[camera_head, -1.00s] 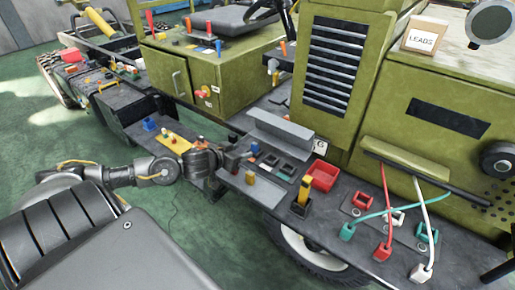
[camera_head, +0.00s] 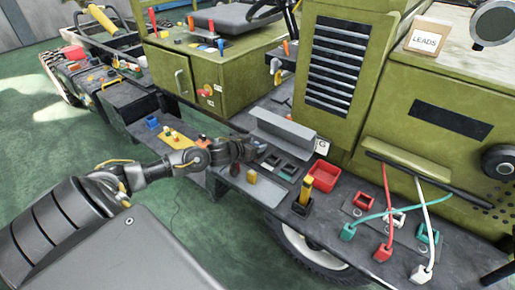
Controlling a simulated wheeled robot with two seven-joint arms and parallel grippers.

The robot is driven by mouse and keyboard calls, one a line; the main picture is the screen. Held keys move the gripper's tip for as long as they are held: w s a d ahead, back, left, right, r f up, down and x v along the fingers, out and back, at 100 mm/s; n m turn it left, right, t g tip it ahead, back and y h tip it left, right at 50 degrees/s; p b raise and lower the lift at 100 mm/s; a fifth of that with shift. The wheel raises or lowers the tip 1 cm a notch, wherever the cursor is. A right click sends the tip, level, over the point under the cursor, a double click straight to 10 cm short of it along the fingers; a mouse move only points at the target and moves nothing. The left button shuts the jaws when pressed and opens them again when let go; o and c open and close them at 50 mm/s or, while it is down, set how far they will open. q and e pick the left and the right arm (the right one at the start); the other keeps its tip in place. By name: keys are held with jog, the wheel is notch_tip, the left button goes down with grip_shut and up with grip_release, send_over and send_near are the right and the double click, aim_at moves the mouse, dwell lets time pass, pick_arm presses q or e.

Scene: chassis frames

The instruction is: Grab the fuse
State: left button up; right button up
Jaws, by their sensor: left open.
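My left gripper (camera_head: 252,150) reaches in from the left over the dark shelf (camera_head: 265,193). It is open, with its tips at the left end of a row of dark slots (camera_head: 281,167) below a grey angled cover. Whether anything is between its fingers is too small to tell. A small yellow block (camera_head: 252,177), possibly a fuse, stands on the shelf just below the gripper, apart from it. A taller yellow piece (camera_head: 306,189) stands upright in a black holder further right. I cannot tell for certain which piece is the fuse. My right gripper is out of view.
The grey angled cover (camera_head: 283,130) stands behind the slots. A red tray (camera_head: 319,176) lies to their right. Green, red and white leads (camera_head: 387,205) cross the right of the shelf. Green cabinets rise behind.

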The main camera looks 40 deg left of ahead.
pick_arm(q)
jog(key=c, duration=1.1)
jog(key=shift+o, duration=0.2)
jog(key=shift+r, duration=0.15)
jog(key=shift+r, duration=0.25)
notch_tip(320, 180, up, 2)
jog(key=shift+r, duration=0.1)
jog(key=s+d+r+p, duration=0.2)
jog(key=s+d+r, duration=0.6)
jog(key=s+r, duration=0.2)
jog(key=shift+s+d, duration=0.35)
jog(key=shift+s, duration=0.3)
